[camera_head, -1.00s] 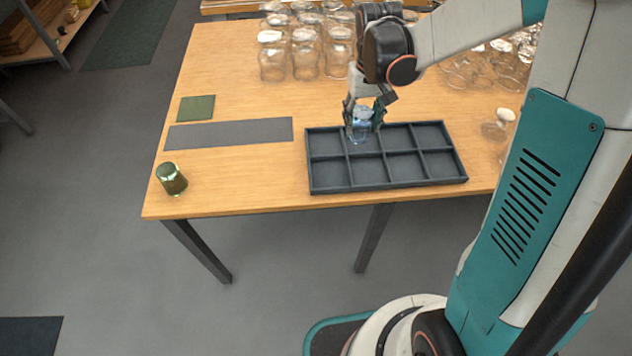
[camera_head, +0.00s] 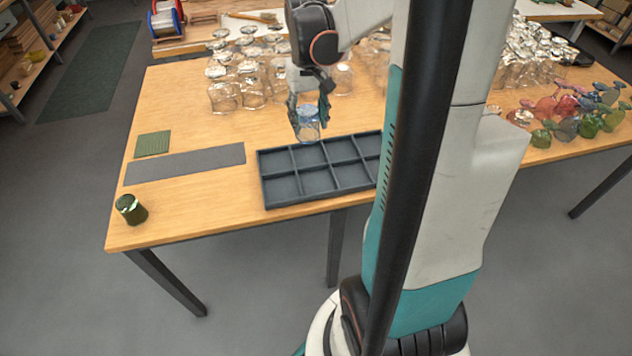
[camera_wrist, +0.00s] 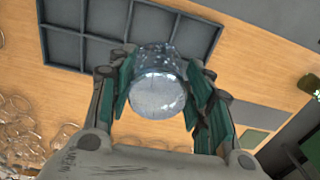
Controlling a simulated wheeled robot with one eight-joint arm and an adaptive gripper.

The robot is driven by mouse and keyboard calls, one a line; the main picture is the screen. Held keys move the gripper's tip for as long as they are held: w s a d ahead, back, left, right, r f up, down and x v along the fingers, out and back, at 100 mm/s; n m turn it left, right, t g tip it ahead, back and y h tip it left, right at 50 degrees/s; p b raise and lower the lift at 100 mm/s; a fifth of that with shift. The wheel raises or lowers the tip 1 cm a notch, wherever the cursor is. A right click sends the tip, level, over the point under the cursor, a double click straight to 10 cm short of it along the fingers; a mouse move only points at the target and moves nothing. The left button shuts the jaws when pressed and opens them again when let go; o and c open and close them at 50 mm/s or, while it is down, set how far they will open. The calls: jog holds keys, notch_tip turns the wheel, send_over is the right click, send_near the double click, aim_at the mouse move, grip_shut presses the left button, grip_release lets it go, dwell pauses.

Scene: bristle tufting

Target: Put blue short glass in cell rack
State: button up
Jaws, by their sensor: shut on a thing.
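The blue short glass (camera_head: 308,131) is clear with a pale blue tint. My gripper (camera_head: 307,116) is shut on it, with a finger on each side. In the wrist view the glass (camera_wrist: 158,88) sits between the teal finger pads (camera_wrist: 161,92), its round end towards the camera. The dark grey cell rack (camera_head: 300,200) lies on the table with several square cells, and those I can see look empty. In the head view the glass appears at the rack's back edge. In the wrist view it overlaps the rack's edge (camera_wrist: 75,66). My arm hides the rack's right end.
Clear glasses (camera_head: 250,85) crowd the table behind the gripper. Coloured glasses (camera_head: 575,115) stand at the right. A dark green glass (camera_head: 131,210) stands at the front left, near a grey strip (camera_head: 185,165) and a green mat (camera_head: 152,145). Bare wood lies left of the rack.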

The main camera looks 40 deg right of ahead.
jog(key=shift+s+d+r, duration=0.25)
jog(key=shift+s+d, duration=0.3)
jog(key=shift+d, duration=0.05)
jog(key=shift+s+d+f, duration=0.1)
jog(key=shift+s+d, duration=0.05)
jog(key=shift+d, duration=0.05)
jog(key=shift+m, duration=0.3)
notch_tip(320, 180, down, 20)
jog(key=b, duration=0.7)
jog(key=shift+r, duration=0.2)
jog(key=shift+f+b, duration=0.2)
jog(key=shift+b, duration=0.2)
jog(key=o, duration=1.2)
jog(key=shift+r, duration=0.15)
